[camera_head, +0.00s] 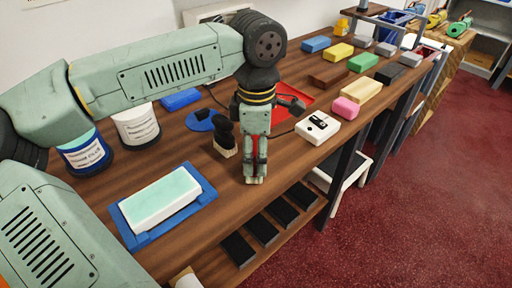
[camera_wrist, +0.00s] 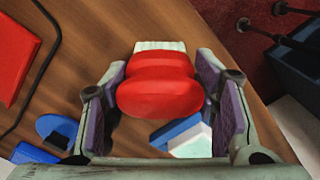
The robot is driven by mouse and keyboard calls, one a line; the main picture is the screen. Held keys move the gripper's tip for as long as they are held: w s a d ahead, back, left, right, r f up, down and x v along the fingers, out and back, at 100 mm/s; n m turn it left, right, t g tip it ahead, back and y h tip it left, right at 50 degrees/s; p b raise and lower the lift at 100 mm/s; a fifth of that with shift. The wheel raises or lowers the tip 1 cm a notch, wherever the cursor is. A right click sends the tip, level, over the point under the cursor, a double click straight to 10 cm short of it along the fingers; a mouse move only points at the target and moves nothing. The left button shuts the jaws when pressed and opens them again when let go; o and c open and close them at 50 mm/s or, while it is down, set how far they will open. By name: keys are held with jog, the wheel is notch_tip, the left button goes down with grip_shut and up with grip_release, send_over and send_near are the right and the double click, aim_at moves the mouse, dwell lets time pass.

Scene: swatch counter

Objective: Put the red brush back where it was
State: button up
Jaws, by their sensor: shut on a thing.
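My gripper (camera_head: 255,178) points down over the front part of the wooden counter, right of a black brush. In the wrist view my gripper (camera_wrist: 163,105) is shut on the red brush (camera_wrist: 160,85), with a purple-lined finger on each side of its rounded red body. Its pale bristles (camera_wrist: 160,46) show at the far end. In the head view the fingers hide most of the brush, and only a little red shows between them. I cannot tell whether it touches the counter.
The black brush (camera_head: 224,138) stands close left, near a blue disc (camera_head: 197,124). A blue tray (camera_head: 143,240) with a pale block lies front left. A red mat (camera_head: 299,91) lies behind; a white device (camera_head: 318,127) and colored blocks stand right. Bare counter (camera_head: 215,172) surrounds my gripper.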

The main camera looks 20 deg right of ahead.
jog(key=shift+f+b, duration=0.3)
jog(key=shift+b, duration=0.05)
jog(key=o, duration=1.1)
jog(key=shift+r, duration=0.1)
notch_tip(320, 180, up, 12)
jog(key=shift+r, duration=0.25)
